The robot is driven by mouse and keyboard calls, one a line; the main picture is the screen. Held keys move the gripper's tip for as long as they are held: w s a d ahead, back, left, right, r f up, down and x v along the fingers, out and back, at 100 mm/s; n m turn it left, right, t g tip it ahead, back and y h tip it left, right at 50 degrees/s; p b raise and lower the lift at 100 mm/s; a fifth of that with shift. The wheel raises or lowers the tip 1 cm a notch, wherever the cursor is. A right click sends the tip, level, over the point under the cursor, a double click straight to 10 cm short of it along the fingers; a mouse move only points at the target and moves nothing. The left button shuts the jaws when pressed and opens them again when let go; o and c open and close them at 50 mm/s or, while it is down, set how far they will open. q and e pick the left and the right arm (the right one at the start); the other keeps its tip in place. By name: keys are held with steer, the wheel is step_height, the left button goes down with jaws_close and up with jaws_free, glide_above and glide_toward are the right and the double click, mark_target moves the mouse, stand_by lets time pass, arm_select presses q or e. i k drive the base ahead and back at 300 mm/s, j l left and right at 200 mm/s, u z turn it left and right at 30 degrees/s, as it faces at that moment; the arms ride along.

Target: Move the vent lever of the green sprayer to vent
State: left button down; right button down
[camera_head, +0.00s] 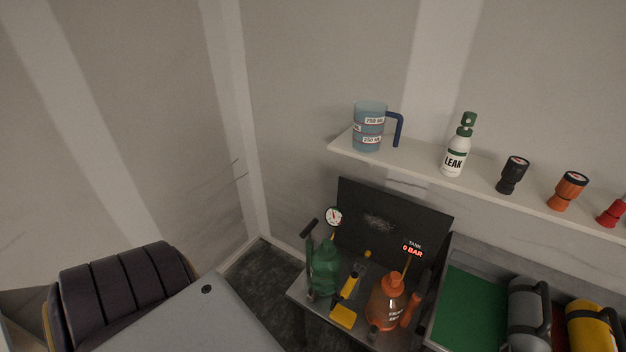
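The green sprayer (325,271) stands upright on the left part of a small metal bench (300,289) below the shelf. A round gauge (333,216) with a white face shows just above it, and a dark T-shaped handle rises at its left. Its vent lever is too small to make out for certain; I cannot tell its position. Neither of my grippers is in view, and nothing touches the green sprayer.
An orange sprayer (387,303) stands right of the green one, with a yellow tool (344,315) between them. A dark panel (378,222) reading "TANK 0 BAR" stands behind. A white shelf (420,170) holds a blue jug (369,127), a "LEAK" bottle (455,157) and dark, orange and red caps. A green mat (468,308) lies right.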

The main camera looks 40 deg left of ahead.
mark_target(312, 295)
steer(key=u, duration=1.45)
